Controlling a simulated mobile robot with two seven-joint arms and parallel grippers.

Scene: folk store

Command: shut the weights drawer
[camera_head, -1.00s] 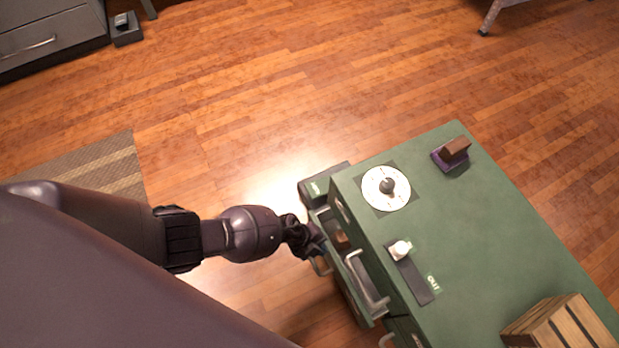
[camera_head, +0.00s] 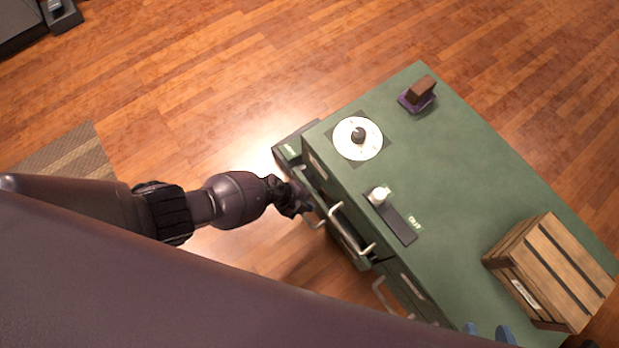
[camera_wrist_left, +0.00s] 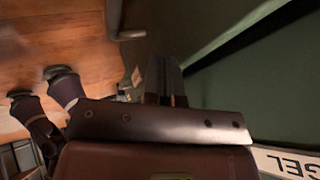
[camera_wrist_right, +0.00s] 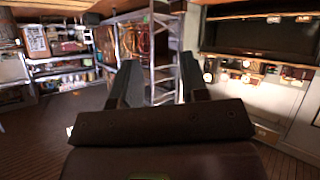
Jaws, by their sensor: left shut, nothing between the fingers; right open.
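The green cabinet (camera_head: 460,170) stands at the right of the head view, with drawers and metal handles on its left side. One drawer with a long metal handle (camera_head: 350,230) stands out from that side. I cannot read which drawer is the weights drawer. My left gripper (camera_head: 303,198) is right beside the drawer fronts, near the far-left corner of the cabinet; whether it touches one is hidden. In the left wrist view its fingers (camera_wrist_left: 165,85) are shut and empty, close to a green surface. My right gripper (camera_wrist_right: 157,85) is open and empty, pointing at the room.
On the cabinet top are a white round dial (camera_head: 358,138), a brown block on a purple base (camera_head: 417,95), a dark strip with a white knob (camera_head: 378,195) and a wooden crate (camera_head: 550,270).

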